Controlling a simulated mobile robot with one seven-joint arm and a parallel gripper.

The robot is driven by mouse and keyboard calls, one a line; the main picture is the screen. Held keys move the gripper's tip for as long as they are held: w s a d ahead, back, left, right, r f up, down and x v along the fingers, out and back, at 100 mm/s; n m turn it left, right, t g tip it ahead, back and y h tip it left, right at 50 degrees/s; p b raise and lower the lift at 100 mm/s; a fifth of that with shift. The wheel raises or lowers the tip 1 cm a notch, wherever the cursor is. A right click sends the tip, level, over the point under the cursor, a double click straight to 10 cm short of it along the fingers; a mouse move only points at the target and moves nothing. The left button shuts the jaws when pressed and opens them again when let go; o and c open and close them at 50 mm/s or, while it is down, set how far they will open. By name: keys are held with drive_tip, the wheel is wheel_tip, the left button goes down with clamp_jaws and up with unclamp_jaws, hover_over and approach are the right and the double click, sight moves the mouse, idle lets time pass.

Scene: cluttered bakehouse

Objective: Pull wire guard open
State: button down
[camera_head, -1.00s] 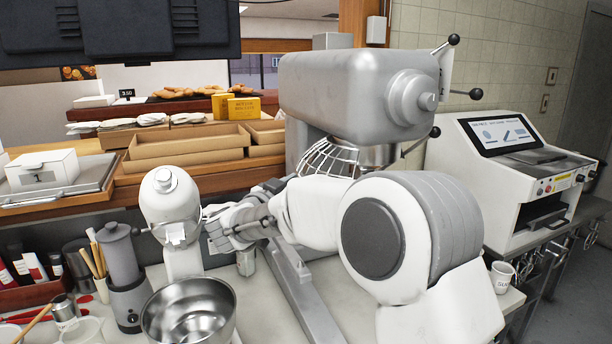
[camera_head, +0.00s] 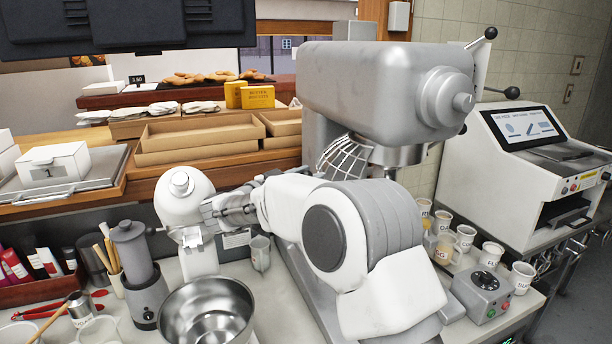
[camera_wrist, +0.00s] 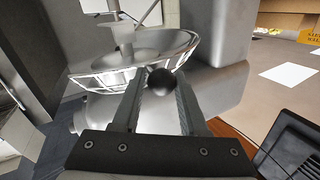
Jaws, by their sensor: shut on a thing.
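The big grey stand mixer (camera_head: 385,85) has a wire guard (camera_head: 343,160) under its head, in the left part of the bowl area. In the wrist view the wire guard (camera_wrist: 110,76) curves around a pale bowl area, with the mixer's shaft above. My gripper (camera_wrist: 161,86) is shut on a dark round knob (camera_wrist: 163,80) in front of the guard's near edge. How the knob joins the guard is hidden. In the head view my arm covers the lower guard, and I cannot make out the fingertips.
A small white mixer (camera_head: 185,200) and a steel bowl (camera_head: 207,312) stand close to my arm on the left. Several labelled cups (camera_head: 465,238) and a grey control box (camera_head: 482,290) stand at right. Cardboard trays (camera_head: 197,143) lie behind.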

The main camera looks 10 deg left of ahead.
drive_tip(key=c, duration=0.5)
unclamp_jaws()
drive_tip(key=shift+f, duration=0.1)
drive_tip(key=shift+s+a, duration=0.1)
drive_tip(key=shift+s, duration=0.15)
drive_tip(key=b+v, duration=0.3)
drive_tip(key=v, duration=1.4)
